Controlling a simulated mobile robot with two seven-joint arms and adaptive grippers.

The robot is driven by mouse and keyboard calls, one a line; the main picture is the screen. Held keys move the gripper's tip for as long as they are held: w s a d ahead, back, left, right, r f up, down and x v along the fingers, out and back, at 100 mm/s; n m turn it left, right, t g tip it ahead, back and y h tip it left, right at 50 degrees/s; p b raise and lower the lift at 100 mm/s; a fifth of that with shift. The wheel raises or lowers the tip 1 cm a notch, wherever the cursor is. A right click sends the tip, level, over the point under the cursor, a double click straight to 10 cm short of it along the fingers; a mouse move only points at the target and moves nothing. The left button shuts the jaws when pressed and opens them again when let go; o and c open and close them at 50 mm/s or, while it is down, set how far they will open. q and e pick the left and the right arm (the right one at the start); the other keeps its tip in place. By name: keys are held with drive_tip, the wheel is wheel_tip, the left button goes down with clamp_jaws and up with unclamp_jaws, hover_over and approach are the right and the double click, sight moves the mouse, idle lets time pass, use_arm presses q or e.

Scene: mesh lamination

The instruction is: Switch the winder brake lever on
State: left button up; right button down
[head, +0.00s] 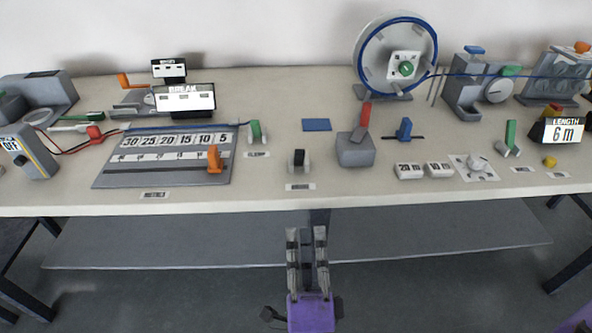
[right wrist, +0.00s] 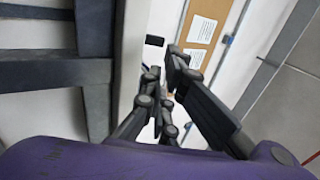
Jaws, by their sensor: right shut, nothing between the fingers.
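A lever with a red handle (head: 364,118) rises from a grey box (head: 355,151) near the middle of the bench and leans slightly right; it looks like the winder brake lever, but I can read no label on it. Behind it stands the winder wheel (head: 368,41) with a blue rim. My right gripper (head: 307,233) is shut and empty, in front of the bench's front edge, apart from the lever; its fingers also show in the right wrist view (right wrist: 162,66). The lever is not identifiable in the right wrist view. My left gripper is not in view.
The bench top (head: 270,185) has its front edge between my gripper and the lever. A black rocker (head: 298,158) stands left of the grey box, and a blue lever (head: 404,128) right of it. A lower shelf (head: 180,240) lies below the bench.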

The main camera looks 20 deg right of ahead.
sight(301, 156)
drive_tip(key=p+x, duration=0.2)
drive_tip(key=x, duration=1)
drive_tip(key=shift+w+r+p, duration=0.25)
drive_tip(key=shift+r+p, duration=0.05)
drive_tip(key=shift+p, duration=0.1)
drive_tip(key=shift+w+d+r, duration=0.1)
drive_tip(key=shift+w+r, duration=0.15)
drive_tip(key=shift+w, duration=0.25)
